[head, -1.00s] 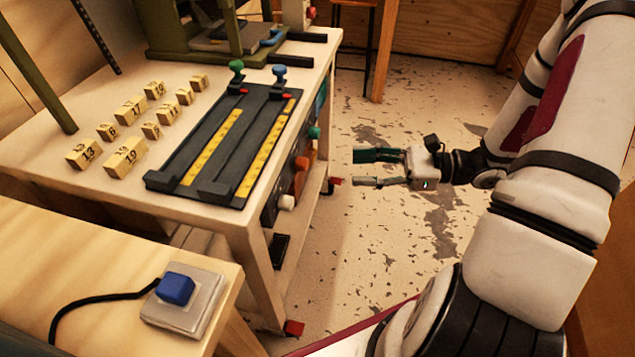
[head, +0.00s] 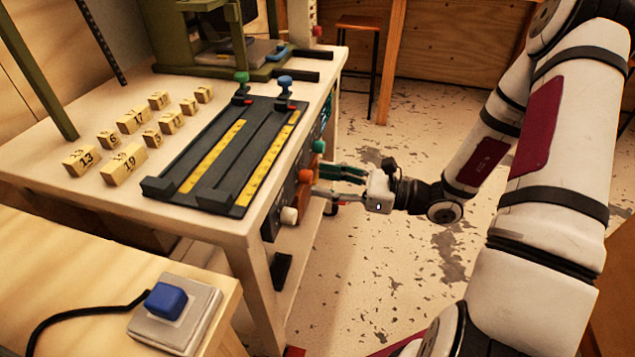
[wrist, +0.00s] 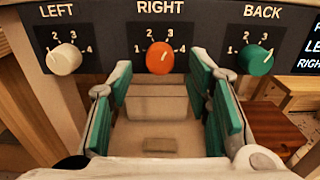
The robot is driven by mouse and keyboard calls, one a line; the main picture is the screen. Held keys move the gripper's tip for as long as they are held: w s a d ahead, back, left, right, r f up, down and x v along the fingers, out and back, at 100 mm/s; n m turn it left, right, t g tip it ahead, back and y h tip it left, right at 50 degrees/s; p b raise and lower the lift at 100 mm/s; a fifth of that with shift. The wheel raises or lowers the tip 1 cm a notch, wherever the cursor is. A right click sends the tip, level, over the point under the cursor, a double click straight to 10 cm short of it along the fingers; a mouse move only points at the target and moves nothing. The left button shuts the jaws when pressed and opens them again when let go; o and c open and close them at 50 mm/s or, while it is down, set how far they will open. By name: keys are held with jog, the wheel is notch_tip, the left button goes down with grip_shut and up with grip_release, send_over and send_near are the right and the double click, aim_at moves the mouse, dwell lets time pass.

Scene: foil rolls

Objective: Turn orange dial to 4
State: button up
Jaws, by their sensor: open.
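The orange dial (wrist: 160,58) sits on a dark panel under the word RIGHT, with a scale from 1 to 4 around it. Its exact setting is too small to tell. In the head view the orange dial (head: 305,176) is on the side of the white table, at my fingertips. My gripper (head: 318,181) is open and empty, facing the panel. In the wrist view its green-padded fingers (wrist: 161,75) are spread to the left and right of the orange dial, slightly below it. I see no contact with the dial.
A white dial (wrist: 66,59) marked LEFT and a green dial (wrist: 256,60) marked BACK flank the orange one, close to my fingers. On the table (head: 60,190) are a slotted black fixture (head: 160,188) and several numbered wooden blocks (head: 124,164). A blue button (head: 168,300) is at front left.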

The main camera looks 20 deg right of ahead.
jog(key=shift+x, duration=1.15)
grip_shut()
jog(key=shift+r+m+p, duration=0.1)
jog(key=shift+m+p, duration=0.2)
jog(key=shift+p, duration=0.1)
jog(key=m+p, duration=0.3)
jog(key=p, duration=0.1)
jog(key=shift+s+r+m+p, duration=0.1)
jog(key=shift+m+p, duration=0.2)
jog(key=shift+p, duration=0.1)
jog(key=m+p, duration=0.4)
jog(key=m, duration=0.1)
jog(key=shift+m, duration=0.3)
jog(key=shift+f, duration=0.2)
